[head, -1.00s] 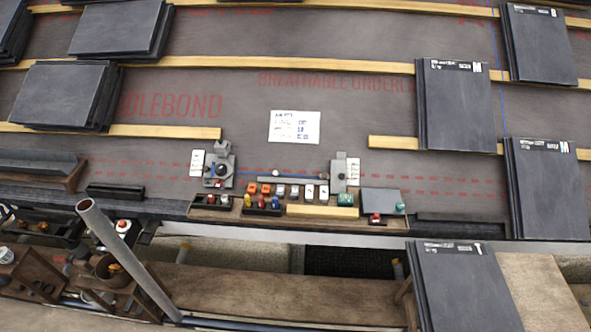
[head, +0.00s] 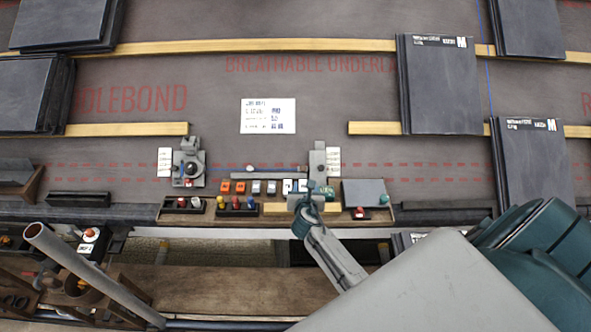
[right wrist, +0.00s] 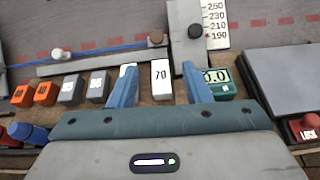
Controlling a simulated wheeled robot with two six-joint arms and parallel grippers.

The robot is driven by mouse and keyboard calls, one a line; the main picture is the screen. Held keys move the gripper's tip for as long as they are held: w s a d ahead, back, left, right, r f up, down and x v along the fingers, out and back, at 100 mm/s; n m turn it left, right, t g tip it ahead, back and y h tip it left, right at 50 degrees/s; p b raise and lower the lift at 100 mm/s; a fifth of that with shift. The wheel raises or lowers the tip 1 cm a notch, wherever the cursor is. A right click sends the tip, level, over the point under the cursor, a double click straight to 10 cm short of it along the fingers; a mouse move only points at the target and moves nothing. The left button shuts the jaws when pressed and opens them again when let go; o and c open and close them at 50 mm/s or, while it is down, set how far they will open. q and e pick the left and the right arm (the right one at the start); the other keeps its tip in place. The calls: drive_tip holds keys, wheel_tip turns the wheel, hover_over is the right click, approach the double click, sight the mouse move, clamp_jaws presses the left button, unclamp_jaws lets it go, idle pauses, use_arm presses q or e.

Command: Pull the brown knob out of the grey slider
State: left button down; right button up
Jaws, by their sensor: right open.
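The brown knob (right wrist: 155,38) sits at the right end of the long grey slider (right wrist: 105,59), close to the upright grey block on its right. A white knob (right wrist: 60,54) sits further left on the same slider. In the head view the slider (head: 265,175) lies behind the row of small blocks. My right gripper (right wrist: 160,78) is open and empty, its two blue fingers apart, short of the slider and the brown knob. A white block marked 70 (right wrist: 162,80) shows between the fingers. My left gripper is not in view.
Orange blocks (right wrist: 32,94) and grey blocks (right wrist: 84,90) stand left of the fingers. A green display (right wrist: 217,82) is close by the right finger. A red LOCK button (right wrist: 303,128) stands far right.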

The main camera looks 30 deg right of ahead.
sight(302, 170)
drive_tip(key=shift+w+d+f+n, duration=0.15)
drive_tip(key=shift+w+n, duration=0.15)
drive_tip(key=shift+w, duration=0.45)
drive_tip(key=b+x, duration=0.2)
drive_tip(key=x, duration=0.6)
drive_tip(key=shift+w+d+f, duration=0.15)
drive_tip(key=shift+w, duration=0.05)
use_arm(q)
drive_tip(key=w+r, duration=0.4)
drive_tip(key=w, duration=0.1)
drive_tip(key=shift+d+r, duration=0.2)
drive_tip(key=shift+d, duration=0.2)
use_arm(e)
drive_tip(key=shift+w+d+f, duration=0.15)
drive_tip(key=shift+w+d, duration=0.15)
drive_tip(key=shift+w, duration=0.25)
drive_tip(key=shift+c, duration=0.2)
clamp_jaws()
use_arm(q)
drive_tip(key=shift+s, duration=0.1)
use_arm(e)
drive_tip(key=shift+a, duration=0.15)
